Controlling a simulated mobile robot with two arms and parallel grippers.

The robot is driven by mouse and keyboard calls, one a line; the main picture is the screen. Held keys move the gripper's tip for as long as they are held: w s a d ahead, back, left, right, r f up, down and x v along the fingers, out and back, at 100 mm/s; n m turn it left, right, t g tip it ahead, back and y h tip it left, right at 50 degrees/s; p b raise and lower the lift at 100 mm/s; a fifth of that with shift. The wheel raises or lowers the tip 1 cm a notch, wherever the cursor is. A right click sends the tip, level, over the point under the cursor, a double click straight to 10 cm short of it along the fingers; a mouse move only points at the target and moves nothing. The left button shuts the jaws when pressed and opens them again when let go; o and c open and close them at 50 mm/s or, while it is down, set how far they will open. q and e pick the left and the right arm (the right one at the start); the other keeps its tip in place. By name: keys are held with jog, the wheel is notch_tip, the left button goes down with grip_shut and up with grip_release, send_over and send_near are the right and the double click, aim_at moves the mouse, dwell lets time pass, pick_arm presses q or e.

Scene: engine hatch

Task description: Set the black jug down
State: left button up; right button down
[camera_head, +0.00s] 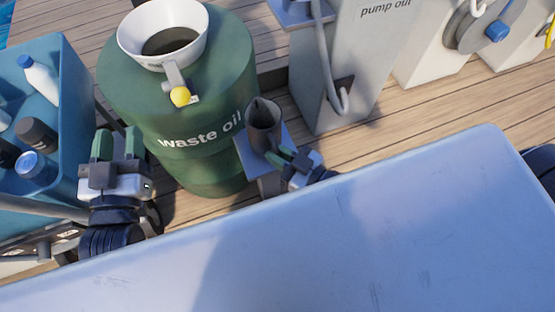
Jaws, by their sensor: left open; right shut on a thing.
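The black jug (264,118), dark and open at the top, stands roughly upright at a small blue-grey stand (246,157) beside the waste oil drum. My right gripper (287,156) is shut on the jug at its lower right side. I cannot tell whether the jug's base touches the stand. My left gripper (118,146) is open and empty, between the blue crate and the drum.
The green waste oil drum (178,118) carries a white funnel (130,42) with a yellow knob. A blue crate (72,95) with several bottles is at the left. A pump out post (345,65) stands behind. A pale panel (330,230) fills the front.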

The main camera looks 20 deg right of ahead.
notch_tip(320, 180, down, 3)
jog(key=shift+b, duration=0.7)
pick_arm(q)
jog(key=shift+s+d+r+t+h, duration=0.1)
jog(key=shift+s+r+t+h, duration=0.2)
jog(key=shift+r+t, duration=0.5)
jog(key=shift+s+d+r+t+h, duration=0.1)
jog(key=shift+s+r+t+h, duration=0.2)
jog(key=shift+r+t, duration=0.5)
jog(key=shift+s+d+r+t+h, duration=0.1)
jog(key=shift+s+r+t+h, duration=0.15)
jog(key=shift+r+t, duration=0.55)
jog(key=shift+s, duration=0.1)
pick_arm(e)
jog(key=shift+f, duration=0.25)
jog(key=c, duration=1.1)
grip_release()
pick_arm(q)
jog(key=shift+r, duration=0.1)
pick_arm(e)
jog(key=shift+r, duration=0.1)
